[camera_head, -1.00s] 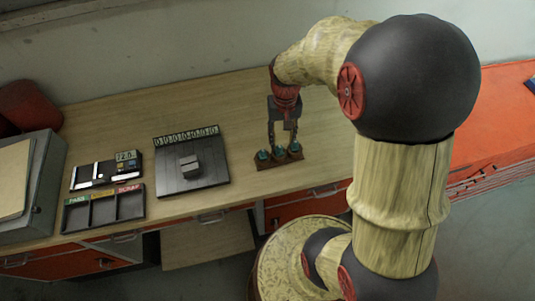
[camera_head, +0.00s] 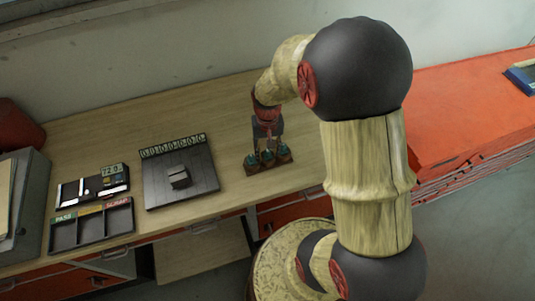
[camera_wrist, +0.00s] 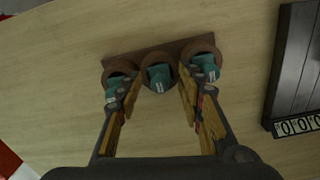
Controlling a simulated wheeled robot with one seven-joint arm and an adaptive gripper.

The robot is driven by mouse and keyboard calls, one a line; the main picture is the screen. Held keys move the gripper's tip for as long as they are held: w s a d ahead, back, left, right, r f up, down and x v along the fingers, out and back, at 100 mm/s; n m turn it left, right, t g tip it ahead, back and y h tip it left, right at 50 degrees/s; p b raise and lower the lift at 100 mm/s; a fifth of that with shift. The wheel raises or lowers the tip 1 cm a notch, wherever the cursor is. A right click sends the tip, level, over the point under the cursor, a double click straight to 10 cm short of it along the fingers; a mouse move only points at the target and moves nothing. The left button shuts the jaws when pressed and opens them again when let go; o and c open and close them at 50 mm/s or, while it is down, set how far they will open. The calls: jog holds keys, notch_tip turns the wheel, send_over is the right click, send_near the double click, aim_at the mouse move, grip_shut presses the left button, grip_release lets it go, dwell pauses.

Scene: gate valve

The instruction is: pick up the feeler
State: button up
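A brown rack (camera_head: 250,171) with three round holders stands near the front edge of the bench, each holding a teal-topped piece with a small white mark. In the wrist view the rack (camera_wrist: 186,46) shows a left piece (camera_wrist: 115,86), a middle piece (camera_wrist: 160,77) and a right piece (camera_wrist: 206,66). I cannot tell which of them, if any, is the feeler. My gripper (camera_head: 267,147) is over the rack, pointing down. In the wrist view it (camera_wrist: 158,92) is open and empty, its fingers on either side of the middle piece, partly covering the outer ones.
A dark board (camera_head: 203,184) with a grey block (camera_head: 179,177) and a row of digits lies left of the rack. Further left are a small instrument tray (camera_head: 70,195) and a tray labelled PASS and SCRAP (camera_head: 92,226). The bench (camera_head: 120,127) behind is clear.

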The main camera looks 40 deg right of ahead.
jog(key=shift+c, duration=1.2)
jog(key=c, duration=0.7)
grip_shut()
jog(key=shift+r, duration=0.1)
